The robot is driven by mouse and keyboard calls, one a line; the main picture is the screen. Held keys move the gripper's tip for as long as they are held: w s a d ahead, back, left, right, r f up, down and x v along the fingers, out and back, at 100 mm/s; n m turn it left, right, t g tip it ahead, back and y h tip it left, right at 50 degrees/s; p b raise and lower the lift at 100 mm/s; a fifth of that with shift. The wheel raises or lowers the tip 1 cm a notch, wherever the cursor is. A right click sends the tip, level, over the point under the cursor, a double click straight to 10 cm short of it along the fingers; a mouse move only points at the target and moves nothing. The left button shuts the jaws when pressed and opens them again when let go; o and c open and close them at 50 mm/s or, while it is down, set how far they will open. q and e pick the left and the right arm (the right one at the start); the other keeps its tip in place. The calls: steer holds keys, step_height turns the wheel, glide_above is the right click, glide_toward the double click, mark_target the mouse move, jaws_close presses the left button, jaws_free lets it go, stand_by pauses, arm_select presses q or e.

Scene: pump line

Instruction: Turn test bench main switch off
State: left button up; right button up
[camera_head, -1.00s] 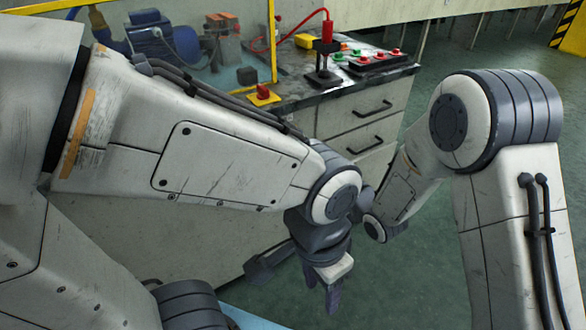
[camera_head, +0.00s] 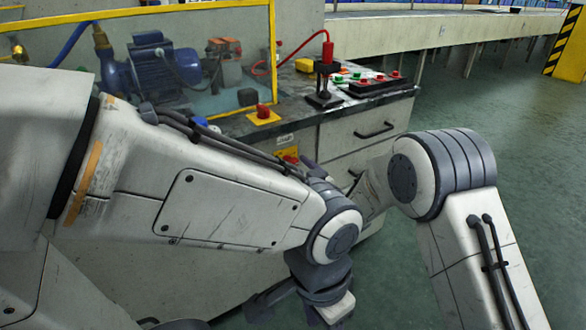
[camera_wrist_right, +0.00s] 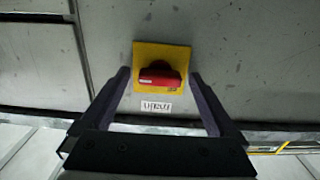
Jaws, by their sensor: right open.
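The main switch (camera_wrist_right: 160,74) shows in the right wrist view as a red handle on a yellow square plate, set on a grey panel with a small white label below it. The handle lies crosswise in that picture. My right gripper (camera_wrist_right: 160,80) is open, its fingers on either side of the switch; contact cannot be told. In the head view the red and yellow switch (camera_head: 289,156) shows partly on the bench front, with my right gripper (camera_head: 309,165) beside it, mostly hidden behind my left forearm. My left gripper (camera_head: 337,312) hangs low at the bottom edge, its fingers cut off.
The bench top (camera_head: 300,92) carries a red emergency button (camera_head: 263,111) on a yellow base, a black stand (camera_head: 323,85) with a red plug and cable, and a button box (camera_head: 380,84). A yellow-framed screen (camera_head: 272,50) stands before a blue pump (camera_head: 160,65). The floor at right is clear.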

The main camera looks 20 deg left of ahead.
steer(key=shift+c, duration=0.3)
steer(key=c, duration=1.3)
